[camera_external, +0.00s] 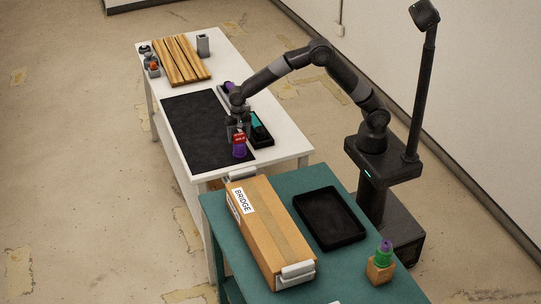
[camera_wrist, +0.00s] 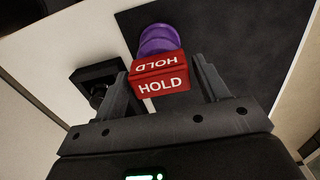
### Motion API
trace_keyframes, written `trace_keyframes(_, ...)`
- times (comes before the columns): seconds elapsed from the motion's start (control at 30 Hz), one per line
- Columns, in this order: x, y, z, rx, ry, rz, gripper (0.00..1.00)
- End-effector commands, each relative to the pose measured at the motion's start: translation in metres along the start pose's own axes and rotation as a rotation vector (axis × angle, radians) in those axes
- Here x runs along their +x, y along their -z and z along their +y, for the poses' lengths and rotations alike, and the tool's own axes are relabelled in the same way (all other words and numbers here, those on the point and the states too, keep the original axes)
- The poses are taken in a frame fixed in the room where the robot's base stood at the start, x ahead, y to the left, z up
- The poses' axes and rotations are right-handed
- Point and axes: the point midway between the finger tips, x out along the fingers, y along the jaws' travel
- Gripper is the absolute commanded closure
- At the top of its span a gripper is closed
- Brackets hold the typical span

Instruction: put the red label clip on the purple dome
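The red label clip (camera_wrist: 162,82), marked HOLD, sits between the two fingers of my gripper (camera_wrist: 163,72) in the wrist view, and they appear closed on its sides. The purple dome (camera_wrist: 158,38) is just beyond the clip, partly hidden by it. In the external view my gripper (camera_external: 238,130) points down over the front end of the black mat. The red clip (camera_external: 239,139) shows directly above the purple dome (camera_external: 239,152) and overlaps its top. I cannot tell whether the clip touches the dome.
The black mat (camera_external: 195,122) lies on the white table. A black tray (camera_external: 262,138) with a teal item is right beside my gripper. Wooden slats (camera_external: 180,60) lie at the far end. A green table in front holds a BRIDGE box (camera_external: 268,230) and an empty black tray (camera_external: 330,218).

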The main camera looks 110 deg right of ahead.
Motion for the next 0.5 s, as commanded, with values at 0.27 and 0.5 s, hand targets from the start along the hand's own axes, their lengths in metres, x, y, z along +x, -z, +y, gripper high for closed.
trace_keyframes(0.27,0.0,0.0,0.0,0.0,0.0,0.0,0.24)
trace_keyframes(0.5,-0.017,0.0,-0.001,0.0,0.003,0.001,0.24)
